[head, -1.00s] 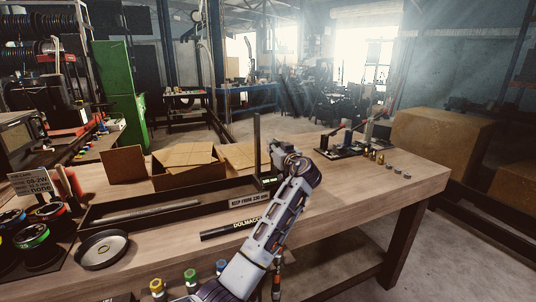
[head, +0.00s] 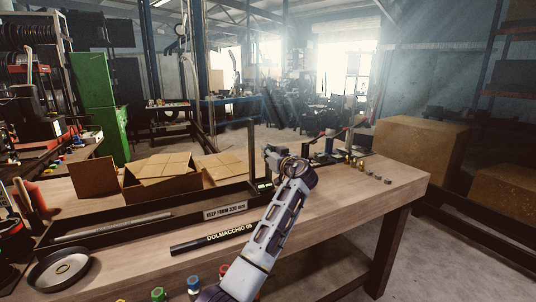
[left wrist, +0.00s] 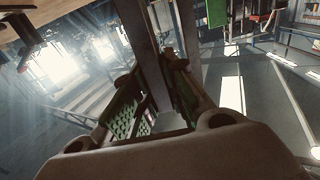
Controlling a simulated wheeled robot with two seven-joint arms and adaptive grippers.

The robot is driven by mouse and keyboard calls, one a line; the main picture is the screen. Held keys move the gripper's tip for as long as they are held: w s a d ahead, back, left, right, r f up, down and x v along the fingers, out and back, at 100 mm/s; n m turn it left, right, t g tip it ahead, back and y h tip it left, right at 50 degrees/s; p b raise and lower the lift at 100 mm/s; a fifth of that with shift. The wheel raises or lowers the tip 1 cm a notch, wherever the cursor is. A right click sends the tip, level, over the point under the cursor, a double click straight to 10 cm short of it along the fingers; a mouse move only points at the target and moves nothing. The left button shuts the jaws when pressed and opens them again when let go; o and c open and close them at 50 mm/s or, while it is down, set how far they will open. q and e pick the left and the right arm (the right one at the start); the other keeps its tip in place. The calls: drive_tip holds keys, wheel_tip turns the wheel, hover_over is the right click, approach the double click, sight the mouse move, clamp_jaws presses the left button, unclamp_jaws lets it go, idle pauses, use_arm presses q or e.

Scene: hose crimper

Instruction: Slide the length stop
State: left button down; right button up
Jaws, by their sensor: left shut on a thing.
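The length stop shows as a tall dark upright post (head: 251,148) on a low black base, at the right end of the long black measuring trough (head: 225,210). A plate on the trough's front reads "KEEP FROM 320 mm". My left gripper (head: 272,156) is shut on the length stop, close against the post's right side. In the left wrist view the dark post (left wrist: 149,45) runs up between my green-padded fingers (left wrist: 160,105); the exact contact is partly hidden. My right gripper is not in view.
A grey hose (head: 110,228) lies in the trough. A black hose labelled DOLMACCHIO 08 (head: 215,240) lies in front. An open cardboard box (head: 160,172) stands behind. A round dish (head: 62,268) is at left. Small fittings (head: 375,175) sit at right.

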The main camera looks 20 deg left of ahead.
use_arm(q)
drive_tip(key=c, duration=1.5)
unclamp_jaws()
drive_tip(key=shift+o, duration=0.3)
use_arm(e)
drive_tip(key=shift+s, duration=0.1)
use_arm(q)
drive_tip(key=v, duration=1.2)
drive_tip(key=shift+r, duration=0.1)
